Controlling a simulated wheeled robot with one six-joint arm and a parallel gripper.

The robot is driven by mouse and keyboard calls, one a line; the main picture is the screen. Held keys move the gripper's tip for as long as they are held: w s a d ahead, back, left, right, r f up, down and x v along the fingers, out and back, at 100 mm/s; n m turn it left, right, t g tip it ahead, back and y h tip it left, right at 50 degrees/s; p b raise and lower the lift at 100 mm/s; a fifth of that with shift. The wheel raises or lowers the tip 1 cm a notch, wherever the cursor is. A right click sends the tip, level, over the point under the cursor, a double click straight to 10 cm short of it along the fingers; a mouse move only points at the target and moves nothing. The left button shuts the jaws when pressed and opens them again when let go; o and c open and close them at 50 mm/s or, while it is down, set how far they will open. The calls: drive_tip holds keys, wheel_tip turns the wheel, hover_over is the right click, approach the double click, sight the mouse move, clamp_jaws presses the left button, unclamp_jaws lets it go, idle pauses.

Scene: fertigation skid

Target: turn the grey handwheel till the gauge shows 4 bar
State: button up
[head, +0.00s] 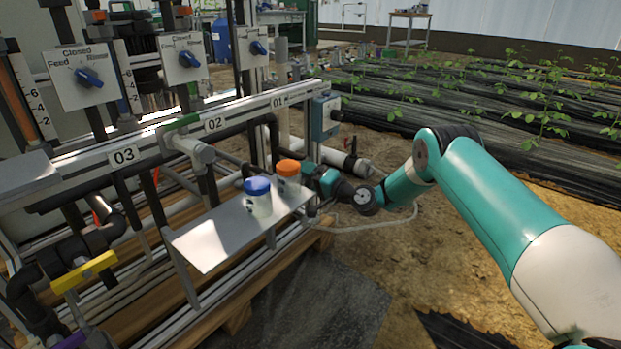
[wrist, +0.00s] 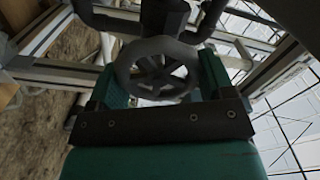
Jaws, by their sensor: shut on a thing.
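The grey handwheel (wrist: 137,72), a spoked ring, fills the middle of the wrist view. My gripper (wrist: 161,77) has one green finger on either side of its rim and is shut on it. In the head view my gripper (head: 318,179) is at the right end of the skid, low beside the pipes below the 01 rail label. The handwheel is hidden or too small to tell there. I cannot make out a gauge or a reading in either view.
A metal shelf (head: 205,243) holds a blue-capped bottle (head: 258,200) and an orange-capped bottle (head: 288,182), just left of my gripper. Blue selector knobs (head: 88,78) are on panels above. Bare soil lies to the right.

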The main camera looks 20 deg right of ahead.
drive_tip(key=o, duration=0.9)
drive_tip(key=shift+s+d, duration=0.1)
drive_tip(key=shift+b+v, duration=6.65)
drive_tip(key=shift+v, duration=1.95)
